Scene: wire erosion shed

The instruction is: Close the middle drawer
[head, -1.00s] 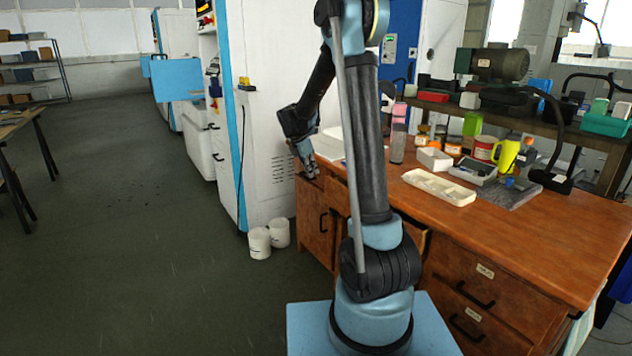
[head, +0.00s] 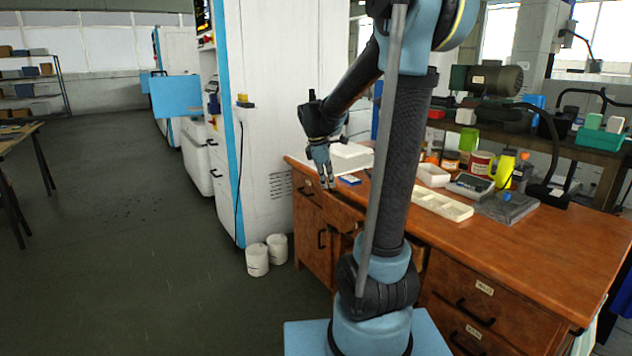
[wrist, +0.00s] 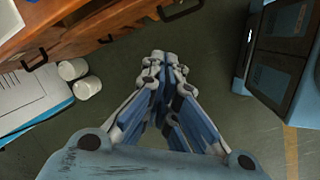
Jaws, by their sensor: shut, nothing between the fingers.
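The wooden desk (head: 530,245) has a middle drawer (head: 343,214) in its front, left of my arm's column. Its right part is hidden behind my arm, and I cannot tell how far it stands out. My gripper (head: 328,184) points down, shut and empty, by the desk's front edge near the left drawer (head: 307,190) and the middle drawer. In the wrist view, my gripper's fingers (wrist: 165,62) are together over the floor, apart from the desk front, with a black handle (wrist: 181,11) beyond them.
Two white tubs (head: 268,254) stand on the floor by the white machine (head: 265,130). A white tray (head: 442,204), a blue item (head: 349,180) and several containers lie on the desk. Labelled drawers (head: 468,305) are at the right.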

